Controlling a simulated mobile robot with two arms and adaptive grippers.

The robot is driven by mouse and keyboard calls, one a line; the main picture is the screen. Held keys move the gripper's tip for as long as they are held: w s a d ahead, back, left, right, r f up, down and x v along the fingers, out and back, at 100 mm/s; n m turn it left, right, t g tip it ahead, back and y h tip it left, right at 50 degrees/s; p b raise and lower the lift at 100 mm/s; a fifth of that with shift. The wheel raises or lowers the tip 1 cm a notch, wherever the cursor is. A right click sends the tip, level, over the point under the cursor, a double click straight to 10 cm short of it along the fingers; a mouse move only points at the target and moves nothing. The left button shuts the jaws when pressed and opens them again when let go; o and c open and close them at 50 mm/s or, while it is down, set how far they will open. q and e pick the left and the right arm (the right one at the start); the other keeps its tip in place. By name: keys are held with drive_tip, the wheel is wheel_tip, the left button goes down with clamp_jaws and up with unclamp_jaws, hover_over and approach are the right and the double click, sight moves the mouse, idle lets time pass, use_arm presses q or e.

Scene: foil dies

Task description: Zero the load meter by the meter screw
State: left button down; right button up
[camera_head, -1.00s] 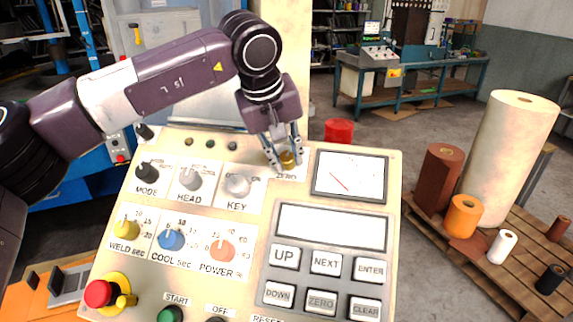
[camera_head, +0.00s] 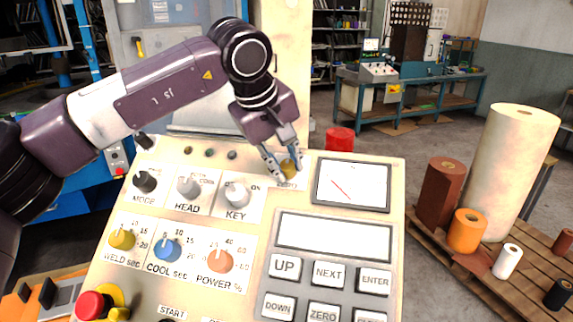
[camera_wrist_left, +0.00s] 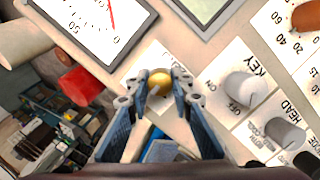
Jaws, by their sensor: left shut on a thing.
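The load meter (camera_head: 370,178) is a white dial with a dark frame at the panel's upper right. Its thin red needle lies at a slant on the left of the dial, and the dial also shows in the left wrist view (camera_wrist_left: 88,28). The meter screw (camera_head: 290,168) is a small brass knob above the ZERO label, left of the meter. In the left wrist view the screw (camera_wrist_left: 160,83) sits between my fingertips. My left gripper (camera_head: 282,168) is shut on it from above. My right gripper is out of view.
The KEY switch (camera_head: 237,195) stands left of the screw, with HEAD and MODE knobs beyond it. A red cylinder (camera_head: 340,140) stands behind the meter. A red emergency button (camera_head: 92,305) is at the lower left. Rolls stand on a pallet (camera_head: 480,262) to the right.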

use_arm(q)
drive_tip(key=c, duration=1.7)
unclamp_jaws()
drive_tip(key=v, duration=1.2)
drive_tip(key=shift+s+a, duration=0.1)
